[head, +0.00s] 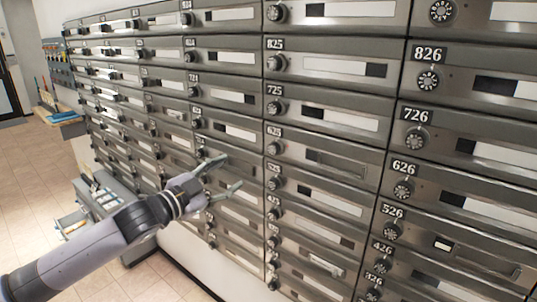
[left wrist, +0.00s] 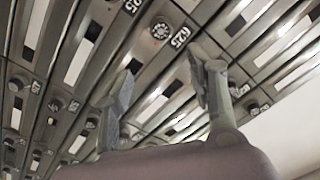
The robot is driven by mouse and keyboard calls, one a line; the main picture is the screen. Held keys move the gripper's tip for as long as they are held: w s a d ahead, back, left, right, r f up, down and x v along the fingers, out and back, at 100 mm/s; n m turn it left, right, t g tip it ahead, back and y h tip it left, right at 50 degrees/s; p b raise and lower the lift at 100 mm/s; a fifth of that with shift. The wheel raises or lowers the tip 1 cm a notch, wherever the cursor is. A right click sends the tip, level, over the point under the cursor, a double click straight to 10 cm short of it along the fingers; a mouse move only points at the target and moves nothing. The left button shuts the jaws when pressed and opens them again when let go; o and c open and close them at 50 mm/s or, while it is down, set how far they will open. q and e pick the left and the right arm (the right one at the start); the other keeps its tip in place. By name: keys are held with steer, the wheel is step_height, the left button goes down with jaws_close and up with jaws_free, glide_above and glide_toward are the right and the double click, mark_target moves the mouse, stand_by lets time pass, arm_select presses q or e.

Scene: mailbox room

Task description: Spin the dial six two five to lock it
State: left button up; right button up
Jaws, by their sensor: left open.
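The mailbox labelled 625 (head: 274,132) is in the middle column of the head view, with its round dial (head: 274,148) just below the number. My left gripper (head: 232,171) is open and empty, left of and slightly below that dial, apart from it in the picture. In the left wrist view, a dial (left wrist: 160,31) shows above the gap between my open fingers (left wrist: 161,62), beside a label that seems to read 625. The dial's setting is too small to read. My right gripper is not in view.
A wall of metal mailboxes fills most of the head view, with dials 725 (head: 274,108) and 626 (head: 403,190) close by. A grey cabinet (head: 104,192) stands at lower left. Tiled floor (head: 40,165) is open at left.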

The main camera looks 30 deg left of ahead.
arm_select(q)
steer(key=w, duration=0.1)
glide_toward(272, 150)
steer(key=w+p, duration=0.2)
steer(key=w, duration=0.1)
steer(key=w+p, duration=0.1)
steer(key=w, duration=0.3)
steer(key=shift+w+d+r+p, duration=0.15)
steer(key=shift+d+p, duration=0.1)
steer(key=shift+p, duration=0.1)
steer(key=shift+w, duration=0.6)
steer(key=c, duration=1.1)
steer(key=shift+c, duration=0.2)
steer(key=shift+m, duration=0.3)
